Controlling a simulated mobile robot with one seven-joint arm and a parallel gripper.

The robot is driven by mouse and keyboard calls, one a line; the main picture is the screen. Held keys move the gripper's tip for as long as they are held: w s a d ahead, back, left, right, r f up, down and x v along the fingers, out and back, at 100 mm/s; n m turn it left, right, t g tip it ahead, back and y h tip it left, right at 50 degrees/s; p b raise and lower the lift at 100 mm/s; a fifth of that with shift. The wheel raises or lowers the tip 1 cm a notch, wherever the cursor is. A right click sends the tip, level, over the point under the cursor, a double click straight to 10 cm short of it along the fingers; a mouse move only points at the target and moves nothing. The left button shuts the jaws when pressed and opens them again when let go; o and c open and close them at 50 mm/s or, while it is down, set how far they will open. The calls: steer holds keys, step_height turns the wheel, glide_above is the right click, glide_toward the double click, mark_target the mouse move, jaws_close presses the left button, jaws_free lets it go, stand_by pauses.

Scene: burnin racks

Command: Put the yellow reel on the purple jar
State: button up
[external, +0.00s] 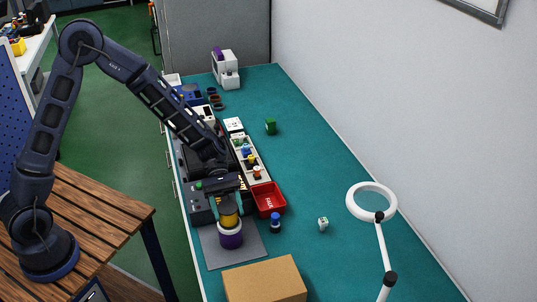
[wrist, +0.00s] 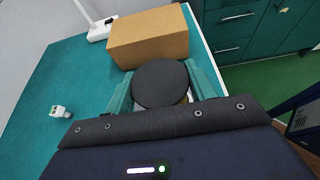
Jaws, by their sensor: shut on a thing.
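My gripper (external: 227,208) points down over the grey mat at the near end of the bench, its fingers on either side of the yellow reel (external: 229,220). It is shut on the reel. In the wrist view the reel's round black top (wrist: 160,84) sits between the fingers, with a sliver of yellow at its edge. The purple jar (external: 230,240), with a white band near its top, stands upright on the mat directly under the reel. I cannot tell whether reel and jar touch. The jar is hidden in the wrist view.
A cardboard box (external: 265,281) stands close in front of the mat (external: 212,258). A blue-and-black bottle (external: 275,222) and a red bin (external: 268,198) are to the right. A small white-and-green block (external: 323,223) and a ring lamp (external: 371,202) stand farther right.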

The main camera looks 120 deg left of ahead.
steer(key=shift+f, duration=0.15)
steer(key=o, duration=1.2)
steer(key=shift+r, duration=0.2)
steer(key=v, duration=1.2)
